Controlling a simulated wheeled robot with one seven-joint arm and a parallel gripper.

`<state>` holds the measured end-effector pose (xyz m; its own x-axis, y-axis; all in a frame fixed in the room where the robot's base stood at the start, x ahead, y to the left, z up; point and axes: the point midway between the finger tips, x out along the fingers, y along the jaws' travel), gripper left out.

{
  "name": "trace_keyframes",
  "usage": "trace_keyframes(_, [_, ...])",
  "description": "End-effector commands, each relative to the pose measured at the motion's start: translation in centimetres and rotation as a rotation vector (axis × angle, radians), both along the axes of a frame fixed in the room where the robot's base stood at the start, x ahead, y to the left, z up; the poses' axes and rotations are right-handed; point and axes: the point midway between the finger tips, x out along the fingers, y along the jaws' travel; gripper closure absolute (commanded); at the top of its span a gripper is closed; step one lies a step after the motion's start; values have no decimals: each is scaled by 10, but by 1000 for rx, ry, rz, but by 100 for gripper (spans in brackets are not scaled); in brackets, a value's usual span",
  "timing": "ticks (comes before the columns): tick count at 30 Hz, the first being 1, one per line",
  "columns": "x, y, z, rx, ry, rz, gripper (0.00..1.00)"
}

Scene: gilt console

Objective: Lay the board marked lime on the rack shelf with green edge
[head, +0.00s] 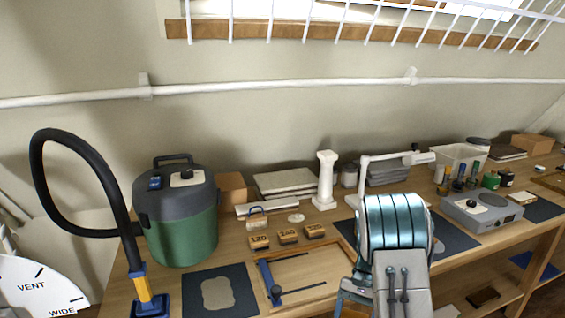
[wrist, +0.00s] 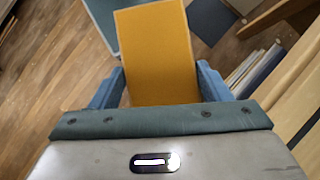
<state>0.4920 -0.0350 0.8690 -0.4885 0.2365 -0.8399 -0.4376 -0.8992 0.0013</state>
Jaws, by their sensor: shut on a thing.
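My gripper (wrist: 160,82) shows in the wrist view, its two blue fingers closed on either side of a flat orange-yellow board (wrist: 155,45). The board points away from the gripper, above a wooden floor. No mark on it can be read. In the head view my teal and grey arm hides the gripper and board. No shelf with a green edge can be made out in either view. At the right of the wrist view, pale wooden boards or shelf parts (wrist: 290,85) stand close to the right finger.
A workbench (head: 230,245) holds a green vacuum canister (head: 183,225), sanding blocks (head: 288,235), a white lamp (head: 395,158) and a grey device (head: 480,211). A lower shelf (head: 500,268) runs under its right part. A grey-blue panel (wrist: 100,18) lies beyond the board. Bare floor (wrist: 50,65) shows at left.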

Motion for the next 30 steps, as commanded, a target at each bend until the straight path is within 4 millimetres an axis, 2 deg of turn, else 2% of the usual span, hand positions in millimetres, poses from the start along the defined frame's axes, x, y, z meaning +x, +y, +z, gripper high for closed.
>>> trace_keyframes(1, [1,11,-12,-1,4,107,54])
trace_keyframes(3, [1,20,-24,-1,2,230,54])
trace_keyframes(9, [2,33,-43,0,0,425,55])
trace_keyframes(30, [2,35,-46,1,-4,453,55])
